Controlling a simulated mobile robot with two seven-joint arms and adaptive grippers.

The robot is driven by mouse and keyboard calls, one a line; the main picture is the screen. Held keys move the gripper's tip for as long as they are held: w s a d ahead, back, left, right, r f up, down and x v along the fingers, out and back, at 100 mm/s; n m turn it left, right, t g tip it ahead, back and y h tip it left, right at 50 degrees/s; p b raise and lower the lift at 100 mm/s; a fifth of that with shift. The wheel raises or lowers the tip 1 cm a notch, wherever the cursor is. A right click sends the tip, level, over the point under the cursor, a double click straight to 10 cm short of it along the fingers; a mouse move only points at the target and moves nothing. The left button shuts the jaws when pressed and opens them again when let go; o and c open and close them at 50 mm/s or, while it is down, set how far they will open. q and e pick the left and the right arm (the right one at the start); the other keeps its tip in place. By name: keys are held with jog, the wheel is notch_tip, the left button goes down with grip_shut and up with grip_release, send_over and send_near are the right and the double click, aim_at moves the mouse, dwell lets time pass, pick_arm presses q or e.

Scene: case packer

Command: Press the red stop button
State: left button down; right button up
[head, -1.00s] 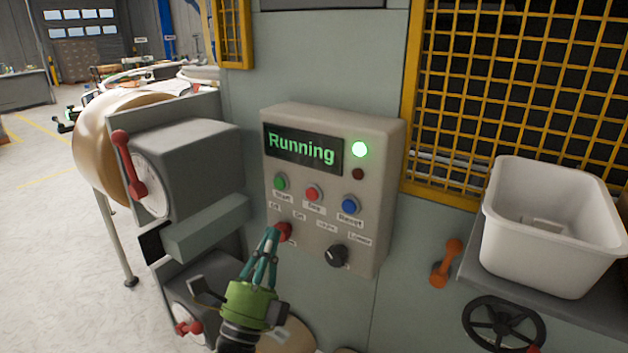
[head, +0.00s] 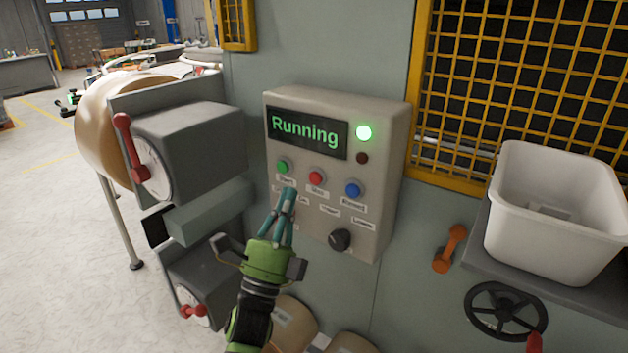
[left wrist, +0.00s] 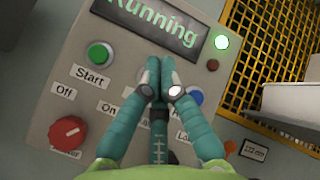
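The red stop button (head: 316,178) is the middle one of three buttons on the grey control panel (head: 385,130), between the green Start button (head: 284,167) and a blue button (head: 353,190). The panel's display (head: 306,132) reads "Running", and a green lamp (head: 363,132) beside it is lit. My left gripper (head: 289,192) has its teal fingers together, just below and left of the red button in the head view. In the left wrist view its fingertips (left wrist: 160,62) hide the red button. Whether they touch the panel I cannot tell. My right gripper is not in view.
A black knob (head: 340,240) sits low on the panel, and a red knob (left wrist: 68,135) shows in the left wrist view. Grey boxes with red handles (head: 130,155) stand left of the panel. A white bin (head: 555,215) and yellow mesh guard (head: 500,90) are at right.

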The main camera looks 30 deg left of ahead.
aim_at(316, 178)
pick_arm(q)
jog(key=shift+w+d+b, duration=0.15)
jog(key=shift+w+b, duration=0.4)
jog(key=shift+w, duration=1.5)
jog(key=shift+w, duration=0.4)
jog(key=shift+w+b, duration=0.4)
jog(key=shift+b, duration=0.15)
jog(key=shift+s, duration=0.15)
dwell(0.5)
jog(key=shift+s, duration=0.7)
